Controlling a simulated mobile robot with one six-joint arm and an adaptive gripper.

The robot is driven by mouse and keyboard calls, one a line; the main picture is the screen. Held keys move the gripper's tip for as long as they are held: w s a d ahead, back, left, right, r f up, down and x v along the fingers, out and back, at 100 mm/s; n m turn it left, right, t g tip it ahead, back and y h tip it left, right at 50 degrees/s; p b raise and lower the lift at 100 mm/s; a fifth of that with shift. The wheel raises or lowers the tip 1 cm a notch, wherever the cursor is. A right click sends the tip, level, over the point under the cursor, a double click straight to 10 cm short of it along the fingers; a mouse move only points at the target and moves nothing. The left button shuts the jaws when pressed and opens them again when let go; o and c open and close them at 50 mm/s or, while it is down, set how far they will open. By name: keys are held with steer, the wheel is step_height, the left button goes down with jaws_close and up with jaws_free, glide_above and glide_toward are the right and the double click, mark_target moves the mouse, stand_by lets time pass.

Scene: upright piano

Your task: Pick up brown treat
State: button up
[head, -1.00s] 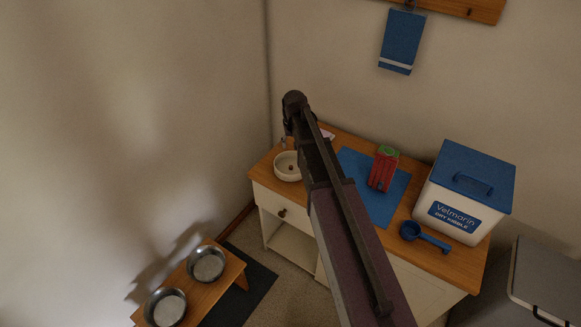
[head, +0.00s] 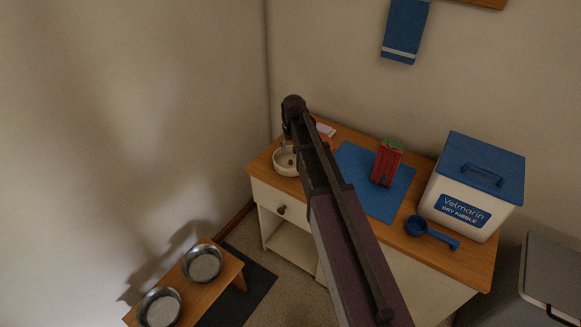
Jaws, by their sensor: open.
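A small brown piece, which looks like the brown treat (head: 291,162), lies inside a cream bowl (head: 287,171) at the left end of the wooden cabinet top. My gripper (head: 287,138) is at the far end of my arm, above the back of the bowl. It is open, but its fingers are mostly hidden behind the dark wrist. My arm covers the right side of the bowl. I see no contact between the gripper and the brown piece.
On the cabinet top (head: 462,262) are a blue mat (head: 378,203), a red packet (head: 387,163), a blue scoop (head: 431,233) and a white kibble bin (head: 459,214). A pinkish item (head: 326,130) lies partly behind my arm. Metal bowls (head: 202,264) sit in a low stand at lower left.

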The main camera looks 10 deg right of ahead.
mark_target(291, 161)
steer(key=shift+w+f+b, duration=0.2)
steer(key=shift+f+b, duration=0.8)
steer(key=shift+f, duration=0.25)
steer(key=shift+f, duration=0.1)
steer(key=f+b, duration=0.2)
steer(key=w+f+b, duration=0.1)
steer(key=f+b, duration=0.2)
steer(key=shift+r, duration=0.1)
stand_by(0.4)
steer(key=c, duration=0.8)
